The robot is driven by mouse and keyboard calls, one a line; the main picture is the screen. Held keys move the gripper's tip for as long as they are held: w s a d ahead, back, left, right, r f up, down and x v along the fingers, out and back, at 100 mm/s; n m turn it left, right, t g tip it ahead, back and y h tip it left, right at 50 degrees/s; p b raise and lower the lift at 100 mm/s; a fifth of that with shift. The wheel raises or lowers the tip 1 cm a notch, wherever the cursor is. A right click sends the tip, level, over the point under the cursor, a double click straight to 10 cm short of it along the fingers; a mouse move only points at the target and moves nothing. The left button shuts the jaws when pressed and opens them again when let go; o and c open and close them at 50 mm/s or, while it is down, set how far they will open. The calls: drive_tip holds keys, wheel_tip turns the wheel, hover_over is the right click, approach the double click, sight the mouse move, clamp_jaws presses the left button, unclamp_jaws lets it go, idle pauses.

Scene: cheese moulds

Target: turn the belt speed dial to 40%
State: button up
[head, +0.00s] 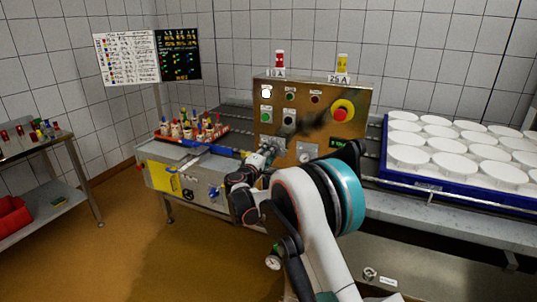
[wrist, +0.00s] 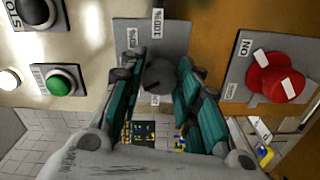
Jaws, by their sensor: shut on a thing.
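The belt speed dial (wrist: 158,75) is a dark grey round knob on a grey plate with percentage labels, one reading 100%. In the wrist view it sits between the two teal-padded fingers of my gripper (wrist: 158,88), which is shut on it. A small label shows just below the knob; the exact pointer setting is hard to read. In the head view my gripper (head: 266,154) is at the lower left of the brass-coloured control panel (head: 325,96), and the gripped dial is hidden there.
A red switch (wrist: 275,77) and a green button (wrist: 62,82) flank the dial in the wrist view. A red emergency button (head: 342,111) is on the panel. A blue tray (head: 384,165) of white moulds stands right; a crate of bottles (head: 205,135) stands left.

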drive_tip(key=shift+n, duration=1)
drive_tip(key=o, duration=1.1)
drive_tip(key=shift+a, duration=0.1)
drive_tip(key=shift+c, duration=0.2)
drive_tip(key=shift+s, duration=0.15)
drive_tip(key=v, duration=1.1)
drive_tip(key=shift+s+a, duration=0.15)
drive_tip(key=shift+s, duration=0.25)
